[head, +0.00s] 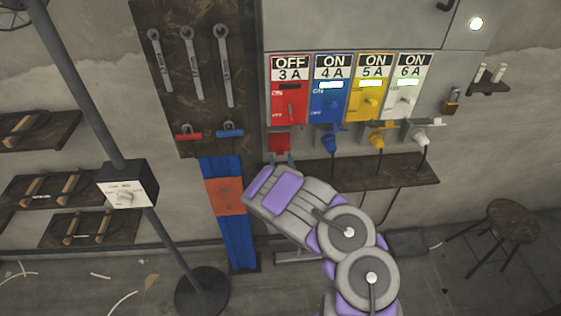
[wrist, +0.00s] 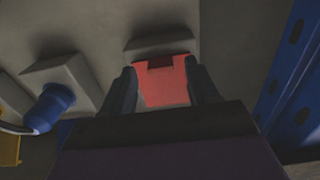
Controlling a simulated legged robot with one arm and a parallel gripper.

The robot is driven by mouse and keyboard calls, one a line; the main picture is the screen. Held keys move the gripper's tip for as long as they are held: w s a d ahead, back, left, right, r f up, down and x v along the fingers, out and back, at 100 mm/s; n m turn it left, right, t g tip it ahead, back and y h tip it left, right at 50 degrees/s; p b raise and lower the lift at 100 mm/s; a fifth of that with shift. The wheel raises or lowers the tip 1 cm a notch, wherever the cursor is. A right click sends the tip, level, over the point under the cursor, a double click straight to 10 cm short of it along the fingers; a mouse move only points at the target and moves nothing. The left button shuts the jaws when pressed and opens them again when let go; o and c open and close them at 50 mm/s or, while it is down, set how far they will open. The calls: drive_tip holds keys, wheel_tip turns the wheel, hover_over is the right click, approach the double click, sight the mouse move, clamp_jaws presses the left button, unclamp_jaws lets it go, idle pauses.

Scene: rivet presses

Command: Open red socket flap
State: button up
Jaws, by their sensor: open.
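The red socket flap (head: 279,142) hangs down below the red switch panel (head: 289,90), which reads OFF 3 A. In the wrist view the red flap (wrist: 166,82) lies between my two fingers, under a grey ledge. My gripper (head: 279,158) is open just below the flap in the head view. In the wrist view my gripper (wrist: 163,85) has one dark finger on each side of the flap. I cannot tell whether the fingers touch it.
Blue (head: 331,139), yellow (head: 377,138) and white (head: 421,136) plugs sit in sockets to the right, with cables hanging down. A dark shelf (head: 400,172) runs below them. A blue rail (head: 237,250) and a lamp-like pole (head: 85,100) stand to the left.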

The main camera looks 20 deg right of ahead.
drive_tip(key=shift+w+d, duration=0.1)
drive_tip(key=shift+w, duration=0.25)
clamp_jaws()
idle(0.5)
